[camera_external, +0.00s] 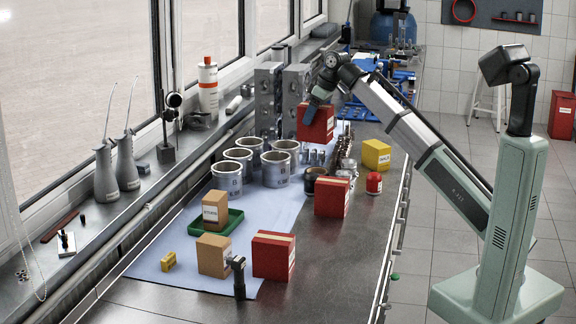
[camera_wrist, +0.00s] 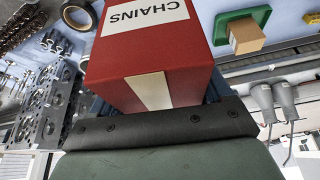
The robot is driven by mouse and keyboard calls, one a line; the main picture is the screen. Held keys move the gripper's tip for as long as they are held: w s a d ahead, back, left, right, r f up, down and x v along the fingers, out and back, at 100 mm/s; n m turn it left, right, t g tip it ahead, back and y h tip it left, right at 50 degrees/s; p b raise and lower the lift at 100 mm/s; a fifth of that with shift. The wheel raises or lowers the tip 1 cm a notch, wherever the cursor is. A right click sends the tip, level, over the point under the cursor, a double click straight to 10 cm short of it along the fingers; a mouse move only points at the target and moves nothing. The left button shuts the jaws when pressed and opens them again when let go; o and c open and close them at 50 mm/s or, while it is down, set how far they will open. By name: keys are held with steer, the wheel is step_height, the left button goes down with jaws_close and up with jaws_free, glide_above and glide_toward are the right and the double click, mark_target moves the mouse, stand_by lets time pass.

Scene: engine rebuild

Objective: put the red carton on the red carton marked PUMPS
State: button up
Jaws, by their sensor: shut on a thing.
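My gripper (camera_external: 316,103) is shut on a red carton (camera_external: 316,125) and holds it up over the bench, in front of the grey engine blocks. In the wrist view this carton (camera_wrist: 150,60) fills the middle, and its white label reads CHAINS, upside down. Two other red cartons stand on the bench. One (camera_external: 331,198) is right of the middle, below and in front of the held carton. The other (camera_external: 272,257) is at the near end, beside a brown carton. Their labels are too small to read, so I cannot tell which one is marked PUMPS.
Several grey cylinder liners (camera_external: 275,168) stand left of the held carton. A green tray (camera_external: 228,228) holds a brown carton (camera_external: 215,209). A yellow carton (camera_external: 376,155) and red can (camera_external: 374,183) stand on the right.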

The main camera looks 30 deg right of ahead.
mark_target(327, 136)
steer(key=shift+n, duration=0.7)
steer(key=s, duration=0.2)
steer(key=s+d+f, duration=0.1)
steer(key=s, duration=0.2)
steer(key=s+d+f, duration=0.1)
steer(key=s, duration=0.1)
steer(key=shift+s+d+f, duration=0.1)
steer(key=shift+s+f, duration=0.05)
steer(key=shift+s, duration=0.2)
steer(key=shift+f, duration=4.95)
steer(key=shift+f, duration=0.15)
steer(key=o, duration=1.2)
steer(key=v, duration=1.2)
steer(key=shift+w+d, duration=0.15)
steer(key=shift+w, duration=0.1)
